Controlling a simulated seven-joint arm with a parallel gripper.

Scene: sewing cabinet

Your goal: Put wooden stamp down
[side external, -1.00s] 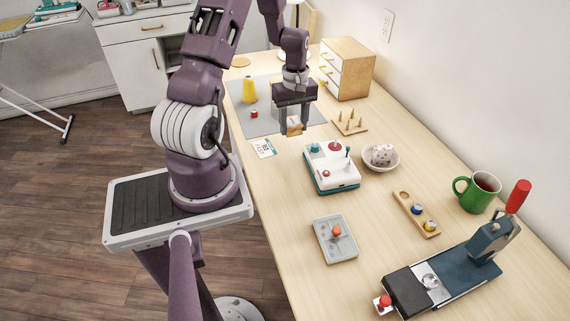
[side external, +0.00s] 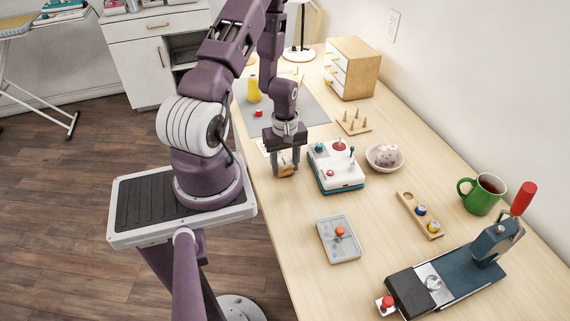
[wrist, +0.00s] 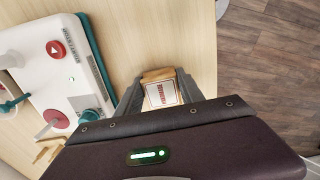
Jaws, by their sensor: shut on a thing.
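The wooden stamp (side external: 286,164) is a small light-wood block, held between the fingers of my gripper (side external: 285,170). In the wrist view the stamp (wrist: 161,90) shows a white top face with red marks, between the two dark fingers of my gripper (wrist: 159,88). My gripper is shut on it, low over the table near its front edge, left of the white and teal machine. I cannot tell whether the stamp touches the table; its underside is hidden.
The white and teal machine (side external: 335,168) stands just right of my gripper. A grey tray (side external: 323,246) with a red-orange knob lies nearer the camera. A grey mat (side external: 300,103) with a yellow spool (side external: 254,92) lies behind. Bare wood lies between gripper and tray.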

